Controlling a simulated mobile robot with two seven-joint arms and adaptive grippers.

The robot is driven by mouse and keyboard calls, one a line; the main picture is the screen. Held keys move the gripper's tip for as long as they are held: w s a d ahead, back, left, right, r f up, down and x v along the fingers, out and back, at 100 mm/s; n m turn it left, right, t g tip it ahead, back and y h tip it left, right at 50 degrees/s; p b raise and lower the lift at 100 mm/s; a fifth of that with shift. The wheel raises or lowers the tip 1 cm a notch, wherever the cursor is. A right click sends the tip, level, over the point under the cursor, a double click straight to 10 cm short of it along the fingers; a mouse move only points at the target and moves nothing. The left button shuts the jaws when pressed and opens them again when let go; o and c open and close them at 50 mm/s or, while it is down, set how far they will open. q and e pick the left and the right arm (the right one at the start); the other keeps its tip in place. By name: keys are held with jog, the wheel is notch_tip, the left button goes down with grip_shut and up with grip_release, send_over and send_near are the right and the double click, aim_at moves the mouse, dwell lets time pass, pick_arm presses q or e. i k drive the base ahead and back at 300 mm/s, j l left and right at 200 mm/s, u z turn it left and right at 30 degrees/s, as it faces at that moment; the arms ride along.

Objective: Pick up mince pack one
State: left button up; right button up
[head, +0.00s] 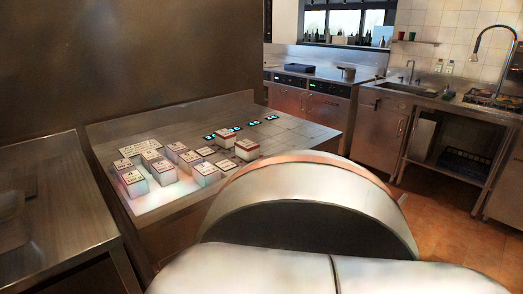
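Several small box-shaped packs with printed labels on top stand in a cluster on a steel counter (300,140) in the head view. Two packs with red-brown sides, a nearer one (247,149) and one behind it (226,138), stand at the right of the cluster. Whitish packs, such as one at the front left (132,182), stand on a bright, glowing patch. The labels are too small to read, so I cannot tell which pack is mince pack one. Neither of my grippers is in view.
Small blue-green lit displays (254,123) lie along the counter behind the packs. Another steel table (60,220) stands at the left. A sink bench (410,90) and cabinets stand at the back right. Tiled floor (450,225) is open at the right. My own pale body parts cover the lower middle.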

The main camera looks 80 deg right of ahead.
aim_at(246, 149)
jog(key=z, duration=1.65)
